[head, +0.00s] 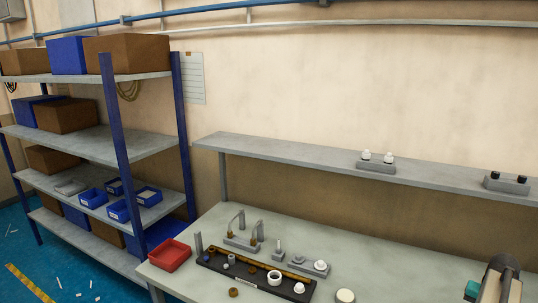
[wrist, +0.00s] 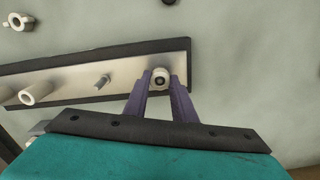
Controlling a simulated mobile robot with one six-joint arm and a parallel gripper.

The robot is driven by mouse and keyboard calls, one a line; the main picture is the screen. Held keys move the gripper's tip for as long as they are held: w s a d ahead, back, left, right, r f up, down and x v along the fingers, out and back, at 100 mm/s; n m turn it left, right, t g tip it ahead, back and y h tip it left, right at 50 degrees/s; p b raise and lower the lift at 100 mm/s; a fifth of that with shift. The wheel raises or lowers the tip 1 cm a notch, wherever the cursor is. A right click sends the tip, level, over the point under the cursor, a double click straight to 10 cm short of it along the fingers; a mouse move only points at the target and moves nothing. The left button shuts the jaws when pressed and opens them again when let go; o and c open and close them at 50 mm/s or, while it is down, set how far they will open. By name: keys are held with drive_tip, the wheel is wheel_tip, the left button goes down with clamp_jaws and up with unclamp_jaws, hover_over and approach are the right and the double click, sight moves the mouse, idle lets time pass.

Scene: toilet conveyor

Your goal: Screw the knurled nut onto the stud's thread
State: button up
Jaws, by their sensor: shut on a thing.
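In the wrist view my gripper (wrist: 160,82) has its two purple fingers closed on a small pale ring-shaped piece with a dark centre, which I take for the knurled nut (wrist: 160,73). The nut is over the right end of a pale plate (wrist: 70,80). Whether it is around a stud there or only above the plate, I cannot tell. A short grey stud-like post (wrist: 103,82) stands on the plate to the left, apart from the fingers. In the head view only a teal part of my gripper shows at the lower right; the fingertips are hidden.
Pale tubes (wrist: 38,93) stand farther left on the plate. In the head view a dark tray (head: 240,272) with loose parts, a red bin (head: 170,256) and a round white piece (head: 345,296) are on the bench. The bench right of these looks mostly clear.

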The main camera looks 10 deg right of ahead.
drive_tip(key=shift+m, duration=2.1)
drive_tip(key=shift+m, duration=2.5)
drive_tip(key=m, duration=0.3)
drive_tip(key=shift+m, duration=1)
